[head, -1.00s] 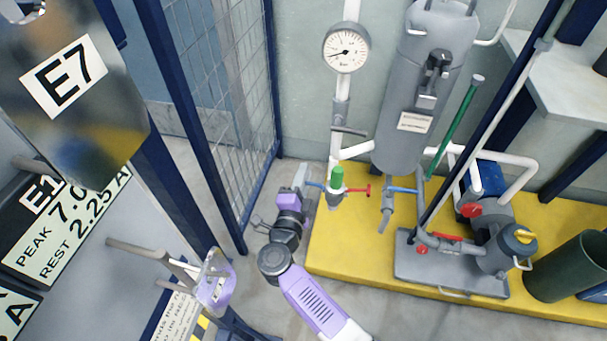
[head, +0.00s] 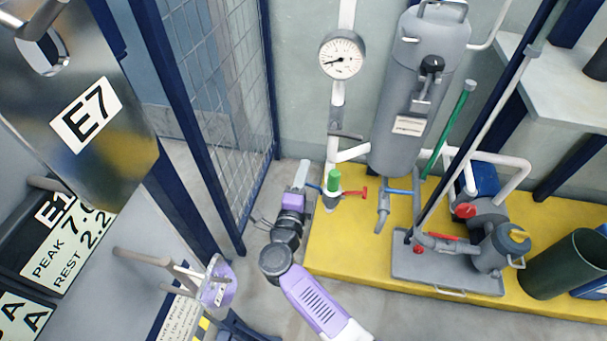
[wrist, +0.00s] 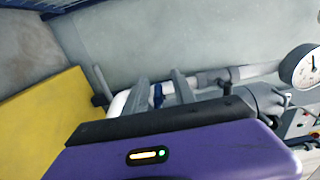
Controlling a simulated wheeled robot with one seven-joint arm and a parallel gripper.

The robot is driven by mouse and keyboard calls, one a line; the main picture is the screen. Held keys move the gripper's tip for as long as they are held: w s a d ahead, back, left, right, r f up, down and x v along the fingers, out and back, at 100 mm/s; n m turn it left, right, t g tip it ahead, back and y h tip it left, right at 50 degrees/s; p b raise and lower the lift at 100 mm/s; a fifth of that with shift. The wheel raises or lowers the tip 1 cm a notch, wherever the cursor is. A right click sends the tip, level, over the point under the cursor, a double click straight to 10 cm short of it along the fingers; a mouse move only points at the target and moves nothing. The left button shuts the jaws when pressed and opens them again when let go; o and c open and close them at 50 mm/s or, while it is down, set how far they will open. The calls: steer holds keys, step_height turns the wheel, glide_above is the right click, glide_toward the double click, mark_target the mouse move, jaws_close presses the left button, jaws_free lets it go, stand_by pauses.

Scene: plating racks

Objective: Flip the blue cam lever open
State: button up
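In the head view a coupling with a green cap (head: 334,181) stands at the left end of the yellow platform. A short blue lever (head: 314,187) sticks out on its left and a red lever (head: 356,193) on its right. My gripper (head: 302,172) is just left of the coupling, close to the blue lever. In the wrist view my gripper's two fingers (wrist: 160,78) are apart, with a small blue part (wrist: 158,95) showing between them; this looks like the blue lever. I cannot tell whether they touch it.
Another blue handle (head: 402,191) sits on a pipe valve to the right. A pressure gauge (head: 342,54) and a grey tank (head: 418,95) stand behind. A mesh fence (head: 222,90) is close on the left. The yellow platform (head: 335,250) is bare in front of the coupling.

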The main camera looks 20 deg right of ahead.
steer(key=p+v, duration=0.2)
steer(key=v, duration=0.6)
steer(key=shift+d, duration=0.1)
stand_by(0.4)
steer(key=s+d+r+n+t+y, duration=0.2)
steer(key=s+d+n, duration=0.1)
steer(key=s+n, duration=0.3)
steer(key=s+d+r+n+t+y, duration=0.2)
steer(key=s+d+n+t, duration=0.15)
steer(key=s, duration=0.55)
steer(key=s+a+r+n+g+y, duration=0.2)
steer(key=s+r+n+g+y, duration=0.15)
steer(key=s+n, duration=0.6)
steer(key=s+a+r+n+g+y, duration=0.1)
steer(key=s+r+n+g+y, duration=0.3)
steer(key=s, duration=0.9)
step_height(320, 180, up, 24)
steer(key=n+t+p, duration=0.2)
steer(key=p, duration=2.1)
steer(key=shift+h, duration=0.45)
